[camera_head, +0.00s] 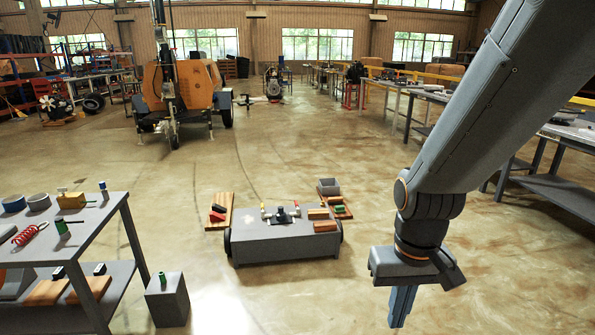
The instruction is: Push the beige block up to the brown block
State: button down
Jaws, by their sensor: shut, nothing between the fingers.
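My gripper (403,306) hangs at the lower right with its blue-grey fingers pointing down, shut and empty. It is apart from all the blocks. Two small wood-coloured blocks lie on the right end of a low grey wheeled box (275,250) in the middle of the floor. The farther one (318,214) and the nearer, orange-brown one (325,226) lie close together. Their shades are too alike at this size to tell which is beige and which is brown. I cannot tell whether they touch. In the picture, my gripper is to the right of and below both.
A grey table (90,215) at left carries rolls, a red spring and a yellowish block (71,200). A grey cube (167,300) stands beside it. Wooden boards (217,222) lie near the wheeled box. Workbenches (560,185) line the right. Open floor lies between.

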aim_at(314, 213)
jog(key=u, duration=0.1)
jog(key=i, duration=3.75)
jog(key=u, duration=0.15)
